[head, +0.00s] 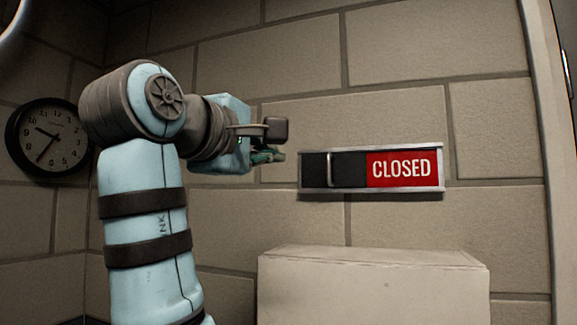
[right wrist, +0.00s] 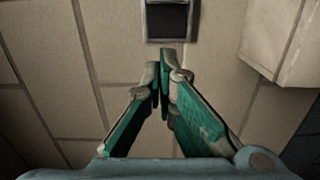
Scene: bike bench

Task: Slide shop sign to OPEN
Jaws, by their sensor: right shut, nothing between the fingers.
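The shop sign (head: 405,168) is fixed to the block wall in the head view. It shows white CLOSED on red at its right, and a dark sliding panel with an upright metal handle (head: 331,170) at its left. My right gripper (head: 280,156) is to the left of the sign and apart from it in the picture. In the right wrist view its green fingers (right wrist: 163,75) are together with nothing between them. The dark end of the sign (right wrist: 167,20) shows just beyond the fingertips there. My left gripper is not in view.
A pale box-like block (head: 375,285) stands out below the sign, and a pale box corner (right wrist: 283,40) shows in the right wrist view. A round black clock (head: 48,138) hangs at the left. A pale door frame (head: 535,150) stands at the right.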

